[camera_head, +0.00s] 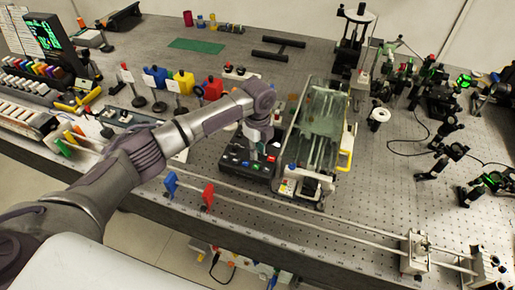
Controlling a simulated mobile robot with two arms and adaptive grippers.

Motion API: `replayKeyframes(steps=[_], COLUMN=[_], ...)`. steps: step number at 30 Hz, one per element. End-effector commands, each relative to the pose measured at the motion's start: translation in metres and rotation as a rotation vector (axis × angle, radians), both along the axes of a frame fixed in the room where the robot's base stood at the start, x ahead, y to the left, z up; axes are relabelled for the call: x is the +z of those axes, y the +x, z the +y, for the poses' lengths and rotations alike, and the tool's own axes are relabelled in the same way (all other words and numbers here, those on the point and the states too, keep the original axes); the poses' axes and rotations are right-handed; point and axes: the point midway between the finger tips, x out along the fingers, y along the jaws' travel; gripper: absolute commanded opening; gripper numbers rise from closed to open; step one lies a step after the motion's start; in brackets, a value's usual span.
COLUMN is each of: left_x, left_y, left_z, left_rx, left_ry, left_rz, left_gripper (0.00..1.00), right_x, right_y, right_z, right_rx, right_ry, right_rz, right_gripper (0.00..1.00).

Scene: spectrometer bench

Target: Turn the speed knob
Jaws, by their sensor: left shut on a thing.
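A black control box (230,165) with several coloured buttons stands near the middle of the bench's front part. My left arm reaches in from the left and bends down over it. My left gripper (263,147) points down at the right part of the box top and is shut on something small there. The speed knob itself is hidden by the fingers, so I cannot see its marking or angle. My right gripper is not in view.
A clear-walled device (320,125) with a yellow handle stands close to the right of the box. Optical mounts crowd the right; the back middle is freer.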

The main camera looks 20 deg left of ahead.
Motion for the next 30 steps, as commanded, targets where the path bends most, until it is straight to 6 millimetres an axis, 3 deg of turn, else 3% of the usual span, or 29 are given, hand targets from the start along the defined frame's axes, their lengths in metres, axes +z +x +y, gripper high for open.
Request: replayKeyframes(steps=[11,26,27,30], left_x=[0.0002,0.0002,0.0002,0.0001], left_y=[0.0000,-0.0001,-0.0001,-0.0001], left_z=[-0.0012,-0.0013,-0.0013,-0.0012], left_rx=[-0.148,-0.166,-0.166,-0.166], left_ry=[-0.004,-0.003,-0.003,-0.003], left_rz=[0.000,0.001,0.001,0.001], left_gripper=[0.00,0.00,0.23,0.39], right_x=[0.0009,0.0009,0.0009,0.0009], right_y=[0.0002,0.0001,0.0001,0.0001], right_z=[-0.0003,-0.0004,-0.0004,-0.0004], right_rx=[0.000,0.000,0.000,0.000], right_ry=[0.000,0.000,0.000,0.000], right_rz=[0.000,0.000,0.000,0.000], right_gripper=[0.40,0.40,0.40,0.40])
